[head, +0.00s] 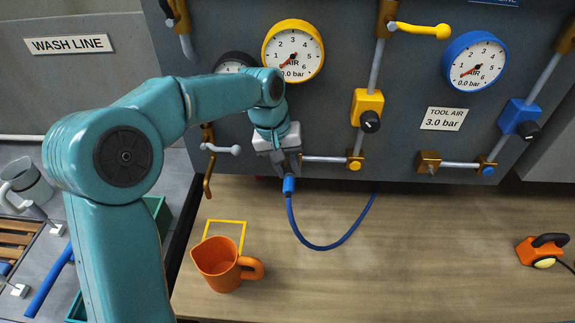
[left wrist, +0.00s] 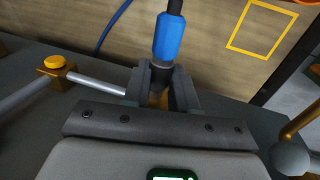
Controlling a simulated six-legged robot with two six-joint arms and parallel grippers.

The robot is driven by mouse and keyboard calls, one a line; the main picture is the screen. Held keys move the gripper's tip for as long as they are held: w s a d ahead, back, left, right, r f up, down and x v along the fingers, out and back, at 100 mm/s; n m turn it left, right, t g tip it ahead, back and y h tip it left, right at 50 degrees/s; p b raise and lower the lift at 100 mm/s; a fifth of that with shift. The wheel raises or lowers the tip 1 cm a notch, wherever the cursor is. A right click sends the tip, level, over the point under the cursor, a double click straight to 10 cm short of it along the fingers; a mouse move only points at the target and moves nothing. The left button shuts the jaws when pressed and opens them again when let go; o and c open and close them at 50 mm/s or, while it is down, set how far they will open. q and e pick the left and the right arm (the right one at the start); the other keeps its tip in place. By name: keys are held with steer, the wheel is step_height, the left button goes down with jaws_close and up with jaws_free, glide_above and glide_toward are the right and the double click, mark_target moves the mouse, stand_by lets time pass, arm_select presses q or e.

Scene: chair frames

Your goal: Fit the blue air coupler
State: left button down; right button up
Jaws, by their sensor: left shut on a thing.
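My left gripper (head: 287,170) is shut on the blue air coupler (head: 288,184), in front of the lower edge of the grey panel. The coupler also shows in the left wrist view (left wrist: 170,38), sticking out beyond the closed fingers (left wrist: 163,85). A blue hose (head: 325,248) loops from it over the bench. A brass piece (left wrist: 157,98) shows between the fingers, by the end of the pipe from the yellow-button fitting (head: 355,165). Whether the coupler touches it, I cannot tell. A brass fitting (head: 428,162) ends the blue-button line on the right. My right gripper is out of view.
An orange jug (head: 220,265) stands on the bench near a yellow outlined square (head: 240,223). An orange and black tool (head: 543,249) lies at the far right. A grey-handled lever (head: 222,149) juts out left of my gripper.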

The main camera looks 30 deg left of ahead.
arm_select(q)
steer(key=shift+w+a+r, duration=0.1)
steer(key=shift+w+r, duration=0.05)
steer(key=shift+r, duration=0.05)
stand_by(0.3)
steer(key=shift+s+f+b, duration=0.25)
steer(key=shift+b, duration=0.25)
steer(key=shift+s+d, duration=0.4)
steer(key=shift+s, duration=0.15)
steer(key=shift+s+d, duration=0.1)
stand_by(0.4)
steer(key=shift+w+a+p, duration=0.2)
steer(key=shift+w+p, duration=0.2)
steer(key=shift+w, duration=0.1)
steer(key=shift+w+a+p, duration=0.2)
steer(key=shift+w+p, duration=0.1)
steer(key=shift+w, duration=0.05)
steer(key=shift+r, duration=0.15)
